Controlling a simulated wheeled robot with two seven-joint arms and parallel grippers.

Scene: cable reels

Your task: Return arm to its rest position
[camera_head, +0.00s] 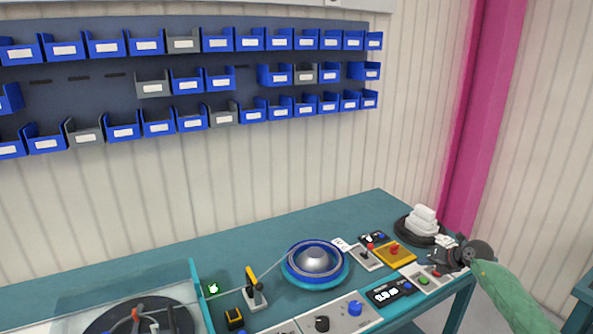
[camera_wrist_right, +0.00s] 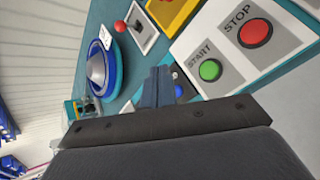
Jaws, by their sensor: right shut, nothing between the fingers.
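My right gripper (camera_head: 436,264) is at the right end of the bench in the head view, over or beside the start/stop panel (camera_head: 419,281). My green right arm comes in from the lower right. In the right wrist view the fingers (camera_wrist_right: 157,88) are pressed together with nothing between them. The green START button (camera_wrist_right: 210,70) and red STOP button (camera_wrist_right: 255,33) lie beyond and to the right of the fingertips there. I cannot tell whether the fingers touch anything. My left gripper is not in view.
The teal bench (camera_head: 230,250) carries a blue reel (camera_head: 315,262), a yellow box (camera_head: 395,255), a control panel (camera_head: 350,311) and a lever (camera_head: 254,288). White pieces (camera_head: 422,220) are stacked on a black disc behind my gripper. Blue bins (camera_head: 106,43) hang on the wall. A pink column (camera_head: 478,120) stands at right.

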